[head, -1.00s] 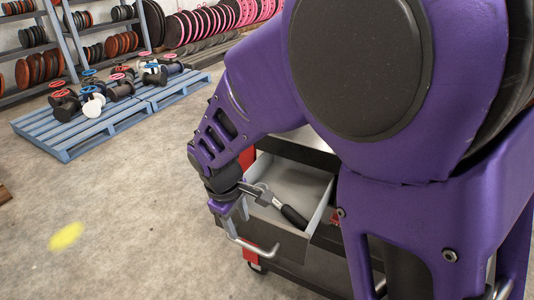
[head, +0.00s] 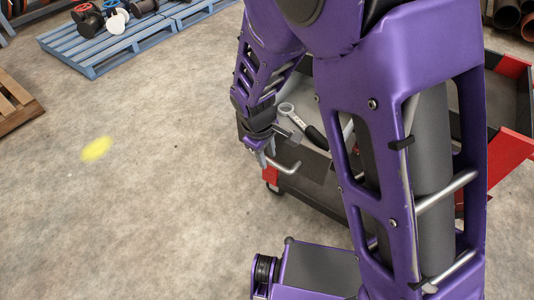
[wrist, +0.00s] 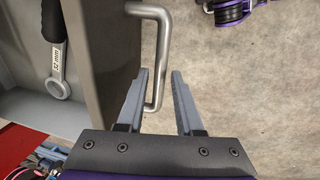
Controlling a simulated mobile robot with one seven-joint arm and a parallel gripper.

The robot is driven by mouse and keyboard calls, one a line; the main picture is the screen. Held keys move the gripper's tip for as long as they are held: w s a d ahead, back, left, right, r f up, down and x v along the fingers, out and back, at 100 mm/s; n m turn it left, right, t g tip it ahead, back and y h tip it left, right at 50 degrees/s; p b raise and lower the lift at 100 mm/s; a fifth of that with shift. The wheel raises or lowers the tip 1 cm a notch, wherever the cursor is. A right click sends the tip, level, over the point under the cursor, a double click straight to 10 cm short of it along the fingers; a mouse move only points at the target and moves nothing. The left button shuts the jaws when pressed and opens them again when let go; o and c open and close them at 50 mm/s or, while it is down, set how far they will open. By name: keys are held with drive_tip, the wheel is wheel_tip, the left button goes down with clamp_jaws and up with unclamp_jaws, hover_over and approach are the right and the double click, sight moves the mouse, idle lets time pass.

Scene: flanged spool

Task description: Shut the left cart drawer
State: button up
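The left cart drawer (head: 270,118) is pulled open, its grey inside showing beside my arm. A wrench (head: 302,124) with a dark grip lies in it. The wrist view shows the drawer's wall (wrist: 103,45) and the wrench (wrist: 58,65), marked 32 mm. The bent metal drawer handle (head: 287,167) sticks out from the drawer front. My gripper (wrist: 159,72) is open, with the handle (wrist: 163,45) between its fingers, nearer the left one. Whether a finger touches it I cannot tell. In the head view my gripper (head: 264,154) is at the handle, and my arm hides part of the drawer.
The cart's red corner (head: 515,148) and dark tray show at right, behind my arm. A blue pallet (head: 95,58) with spools stands at the upper left, a wooden pallet (head: 15,105) at the left edge. The concrete floor in front is clear, with a yellow spot (head: 97,149).

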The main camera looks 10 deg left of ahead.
clamp_jaws()
idle(1.1)
